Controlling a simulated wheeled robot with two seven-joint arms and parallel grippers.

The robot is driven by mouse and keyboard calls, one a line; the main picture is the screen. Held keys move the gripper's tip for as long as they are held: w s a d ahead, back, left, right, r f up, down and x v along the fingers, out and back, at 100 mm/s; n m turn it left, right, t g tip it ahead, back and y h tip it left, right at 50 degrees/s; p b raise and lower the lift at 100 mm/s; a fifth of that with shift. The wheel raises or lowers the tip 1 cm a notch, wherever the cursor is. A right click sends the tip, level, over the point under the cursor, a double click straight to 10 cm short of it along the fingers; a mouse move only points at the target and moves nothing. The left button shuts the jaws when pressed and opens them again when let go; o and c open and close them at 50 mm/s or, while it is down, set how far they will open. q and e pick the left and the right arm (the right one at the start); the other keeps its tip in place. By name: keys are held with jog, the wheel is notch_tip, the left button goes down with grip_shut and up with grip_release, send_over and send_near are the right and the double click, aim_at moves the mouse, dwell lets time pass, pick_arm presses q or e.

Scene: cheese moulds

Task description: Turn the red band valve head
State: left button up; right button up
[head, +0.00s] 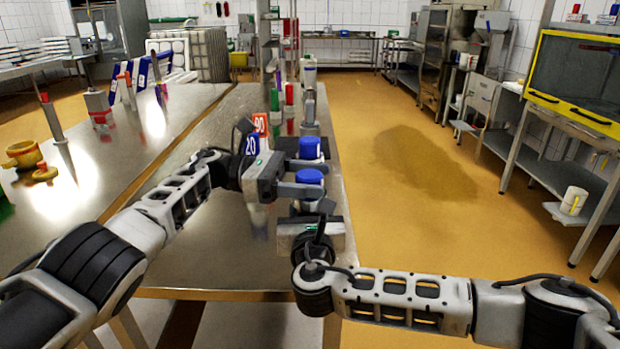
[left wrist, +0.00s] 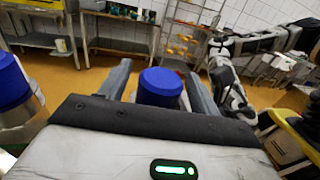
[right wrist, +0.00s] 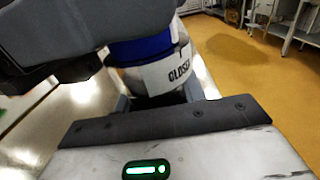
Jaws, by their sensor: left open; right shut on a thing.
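A blue valve head (head: 309,177) stands near the right table edge. It also shows in the left wrist view (left wrist: 160,86), between the open fingers of my left gripper (head: 302,178). I cannot tell whether they touch it. My right gripper (right wrist: 158,103) is shut on a white valve body (right wrist: 160,76) with the letters "CLOSE" partly readable and a blue part above. Beyond is a second blue head (head: 310,147), seen at the left edge of the left wrist view (left wrist: 14,82). No red band is clear on either head; the grippers hide much of the bodies.
A blue "20" sign (head: 252,145) and a red "90" sign (head: 260,123) stand behind my left gripper. Farther along the table (head: 225,262) are a red-topped post (head: 289,95) and a green-topped post (head: 275,99). The yellow floor at right is open.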

aim_at(310, 173)
pick_arm(q)
jog(key=shift+r, duration=0.15)
notch_tip(310, 173, up, 10)
jog(key=shift+f, duration=0.1)
dwell(0.4)
jog(key=s+a+f+n+t+y, duration=0.2)
jog(key=s+a+f+n+t, duration=0.4)
jog(key=a+f+t, duration=0.45)
jog(key=shift+n+t, duration=0.25)
jog(key=shift+n, duration=0.25)
jog(key=x, duration=0.8)
jog(key=r+x, duration=0.1)
jog(key=x, duration=0.3)
jog(key=shift+w+d, duration=0.15)
jog(key=shift+w, duration=0.35)
jog(key=shift+f+h, duration=0.1)
jog(key=shift+h, duration=0.2)
jog(key=c, duration=1)
